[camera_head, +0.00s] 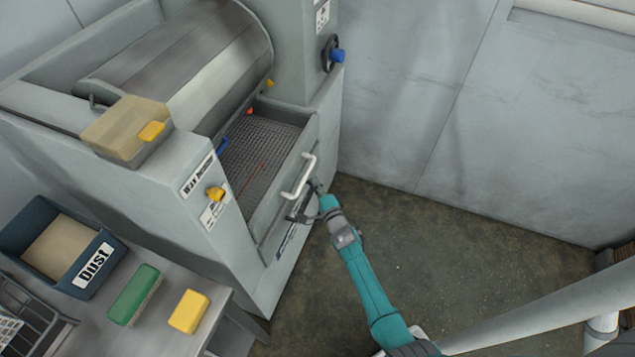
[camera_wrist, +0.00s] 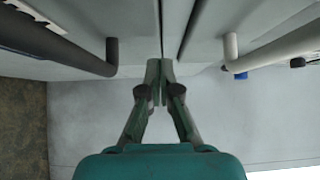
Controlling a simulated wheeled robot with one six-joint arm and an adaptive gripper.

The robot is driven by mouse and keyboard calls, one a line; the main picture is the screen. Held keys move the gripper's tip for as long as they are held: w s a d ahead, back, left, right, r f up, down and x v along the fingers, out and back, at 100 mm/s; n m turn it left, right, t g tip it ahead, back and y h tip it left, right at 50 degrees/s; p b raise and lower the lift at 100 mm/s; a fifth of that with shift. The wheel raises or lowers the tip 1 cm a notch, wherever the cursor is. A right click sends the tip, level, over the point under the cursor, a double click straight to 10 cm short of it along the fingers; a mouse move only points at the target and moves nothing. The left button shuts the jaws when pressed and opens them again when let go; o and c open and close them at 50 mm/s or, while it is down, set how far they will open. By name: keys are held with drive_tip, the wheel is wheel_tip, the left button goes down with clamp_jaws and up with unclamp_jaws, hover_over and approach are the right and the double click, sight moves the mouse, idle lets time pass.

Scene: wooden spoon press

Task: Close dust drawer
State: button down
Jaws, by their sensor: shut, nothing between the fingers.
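The grey machine has an upper drawer (camera_head: 262,140) with a mesh bottom and a white handle (camera_head: 299,177), and it stands pulled out. Below the white handle is a dark handle (camera_head: 298,217) on a lower front with a label too small to read. I cannot tell which front is the dust drawer's. My gripper (camera_head: 312,190) is shut and empty, close to the front beside the handles. In the wrist view my fingertips (camera_wrist: 159,66) point at the seam between two panels, with the dark handle (camera_wrist: 112,58) left and the white handle (camera_wrist: 231,52) right. Contact is unclear.
A side table holds a blue bin (camera_head: 60,248) labelled Dust, a green block (camera_head: 134,295), a yellow block (camera_head: 189,311) and a wire basket (camera_head: 28,325). A box (camera_head: 127,128) sits on the machine. The floor (camera_head: 430,250) right of the machine is clear.

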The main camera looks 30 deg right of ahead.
drive_tip(key=s+a, duration=0.1)
drive_tip(key=s, duration=0.9)
drive_tip(key=shift+s, duration=0.15)
drive_tip(key=shift+f, duration=0.1)
drive_tip(key=s+a+r+n, duration=0.1)
drive_tip(key=s+a+n, duration=0.2)
drive_tip(key=s, duration=0.4)
drive_tip(key=s+a+r+n+g+y, duration=0.1)
drive_tip(key=s+a+r+n, duration=0.2)
drive_tip(key=s, duration=0.5)
drive_tip(key=s+a+n, duration=0.3)
drive_tip(key=s+a, duration=0.1)
drive_tip(key=s, duration=0.3)
drive_tip(key=s+a+r+n+g+y, duration=0.1)
drive_tip(key=s+a+r+n, duration=0.1)
drive_tip(key=s+r+n, duration=0.3)
drive_tip(key=s+a+r+n+g, duration=0.1)
drive_tip(key=s+r+n, duration=0.4)
drive_tip(key=s+r, duration=0.8)
drive_tip(key=shift+a+r+n+y, duration=0.4)
drive_tip(key=shift+a, duration=0.05)
